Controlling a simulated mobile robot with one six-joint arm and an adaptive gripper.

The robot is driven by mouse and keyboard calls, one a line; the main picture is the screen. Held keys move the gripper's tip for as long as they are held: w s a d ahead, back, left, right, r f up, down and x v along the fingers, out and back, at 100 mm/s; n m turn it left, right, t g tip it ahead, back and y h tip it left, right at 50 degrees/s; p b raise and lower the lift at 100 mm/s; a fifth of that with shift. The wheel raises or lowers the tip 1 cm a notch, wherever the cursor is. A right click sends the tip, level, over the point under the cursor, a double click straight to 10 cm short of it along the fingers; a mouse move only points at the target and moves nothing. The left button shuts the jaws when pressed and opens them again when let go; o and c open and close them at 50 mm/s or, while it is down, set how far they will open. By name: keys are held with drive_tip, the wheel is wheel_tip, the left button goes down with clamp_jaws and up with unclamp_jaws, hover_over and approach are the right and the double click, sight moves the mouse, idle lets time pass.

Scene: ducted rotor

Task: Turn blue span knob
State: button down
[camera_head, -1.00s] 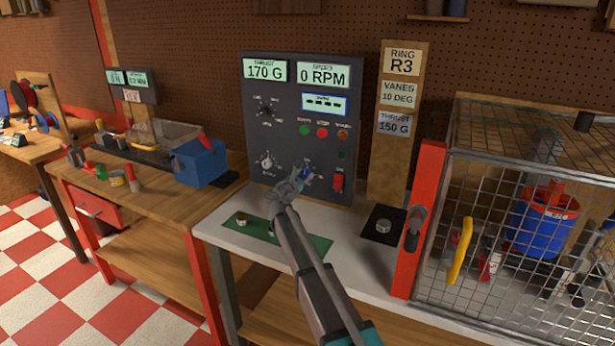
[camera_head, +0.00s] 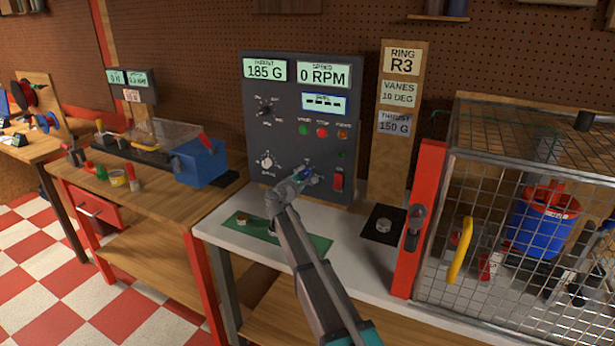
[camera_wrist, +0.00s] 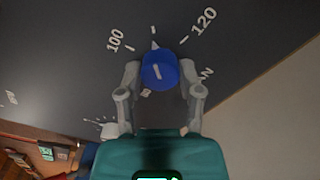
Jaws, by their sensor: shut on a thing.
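The blue span knob (camera_wrist: 160,71) is on the dark control panel (camera_head: 262,140). In the wrist view its white mark is tilted a little, between the printed 100 and 120. My gripper (camera_wrist: 160,76) is shut on the knob, one finger on each side. In the head view the gripper (camera_head: 306,173) reaches the lower middle of the panel and covers most of the knob. The thrust display (camera_head: 265,70) reads 185 G and the speed display (camera_head: 323,75) reads 0 RPM.
A white knob (camera_head: 267,162) is left of my gripper and a red switch (camera_head: 338,180) is right of it. A board (camera_head: 399,95) reads R3, vanes 10 DEG, thrust 150 G. A wire cage (camera_head: 530,215) stands at the right.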

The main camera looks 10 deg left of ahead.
drive_tip(key=m, duration=0.6)
drive_tip(key=shift+s+d+f, duration=0.15)
drive_tip(key=shift+s+d, duration=0.05)
drive_tip(key=shift+d, duration=0.05)
idle(0.3)
drive_tip(key=shift+c, duration=1.3)
unclamp_jaws()
drive_tip(key=shift+w+a, duration=0.1)
drive_tip(key=shift+a, duration=0.1)
drive_tip(key=v, duration=1.2)
